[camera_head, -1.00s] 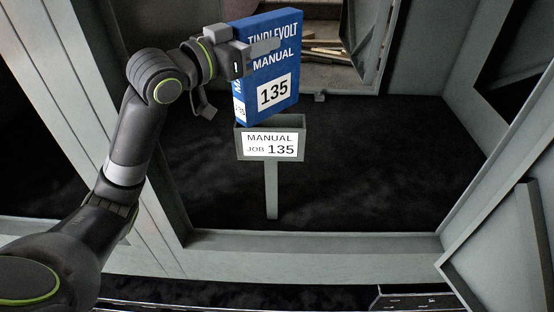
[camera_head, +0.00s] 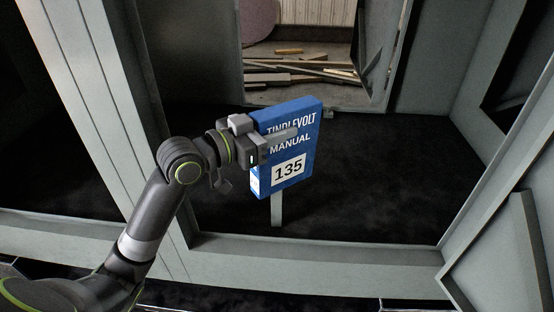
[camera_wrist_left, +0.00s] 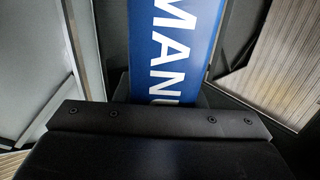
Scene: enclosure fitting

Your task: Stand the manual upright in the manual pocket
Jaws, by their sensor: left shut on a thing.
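The blue manual (camera_head: 288,148), marked 135, is held upright with a slight tilt. It also shows in the left wrist view (camera_wrist_left: 172,45), running up from behind the dark gripper body. My left gripper (camera_head: 284,136) is shut on the manual's upper part, coming from the left. The manual pocket is hidden behind the manual in the head view; only its grey post (camera_head: 277,210) shows below the manual's lower edge. I cannot tell how far the manual is from the pocket. My right gripper is not in view.
A grey frame surrounds the dark enclosure floor (camera_head: 370,200), with a sill (camera_head: 330,255) along the front. An opening at the back shows loose wood pieces (camera_head: 300,78). A grey panel (camera_head: 495,255) leans at the right. The floor right of the post is clear.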

